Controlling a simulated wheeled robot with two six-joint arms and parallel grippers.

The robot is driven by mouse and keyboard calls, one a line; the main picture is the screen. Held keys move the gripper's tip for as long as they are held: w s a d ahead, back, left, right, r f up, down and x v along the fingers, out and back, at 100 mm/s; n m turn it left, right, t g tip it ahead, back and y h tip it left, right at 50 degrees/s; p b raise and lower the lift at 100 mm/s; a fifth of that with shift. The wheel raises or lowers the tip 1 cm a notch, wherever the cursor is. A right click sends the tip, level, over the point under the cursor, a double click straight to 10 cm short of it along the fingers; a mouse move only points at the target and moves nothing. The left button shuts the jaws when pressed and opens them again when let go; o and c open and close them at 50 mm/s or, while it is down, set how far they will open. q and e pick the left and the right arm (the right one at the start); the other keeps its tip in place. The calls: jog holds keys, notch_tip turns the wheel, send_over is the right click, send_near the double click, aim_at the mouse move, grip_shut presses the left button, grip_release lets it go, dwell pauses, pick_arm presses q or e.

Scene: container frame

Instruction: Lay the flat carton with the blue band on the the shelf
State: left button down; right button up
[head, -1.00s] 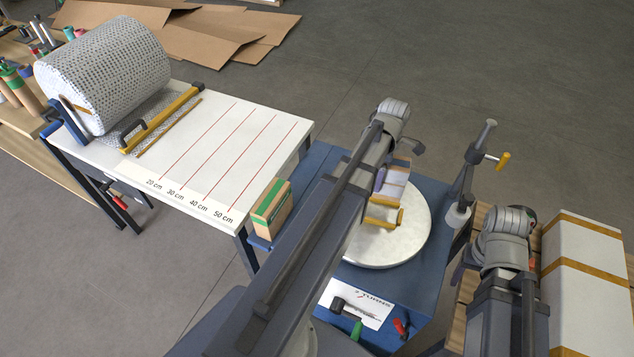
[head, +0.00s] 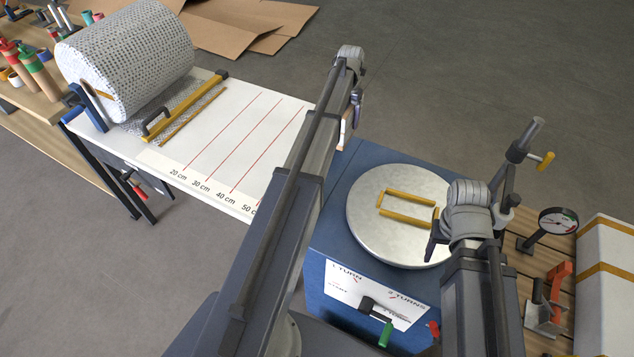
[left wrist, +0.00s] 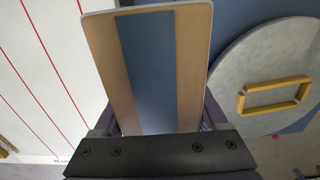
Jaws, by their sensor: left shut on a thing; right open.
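The flat carton with the blue band (left wrist: 150,70) fills the middle of the left wrist view, tan on both sides of a wide blue stripe. My left gripper (head: 354,112) is shut on it, one finger on each side. In the head view the left arm hides nearly all of the carton; it is held near the right edge of the white table. My right gripper (head: 437,234) is open and empty over the right side of the round turntable. I cannot make out which surface is the shelf.
The turntable (head: 370,230) carries a yellow bracket (head: 408,191) and stands on a blue bench (head: 330,215). The white table (head: 225,140) has red measuring lines and a large wrap roll (head: 125,60). A clamp post, a dial gauge (head: 558,224) and a strapped white box (head: 605,280) are at right.

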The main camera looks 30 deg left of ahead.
pick_arm(q)
jog(key=shift+f+b, duration=5)
pick_arm(e)
jog(key=shift+f, duration=5)
jog(key=shift+f, duration=0.1)
pick_arm(q)
jog(key=shift+f, duration=0.2)
pick_arm(e)
jog(key=shift+f, duration=0.15)
pick_arm(q)
grip_release()
jog(key=shift+r, duration=0.1)
jog(key=shift+r, duration=0.15)
pick_arm(e)
jog(key=shift+r, duration=0.25)
pick_arm(q)
notch_tip(320, 180, up, 12)
jog(key=p, duration=1.2)
pick_arm(e)
notch_tip(320, 180, up, 12)
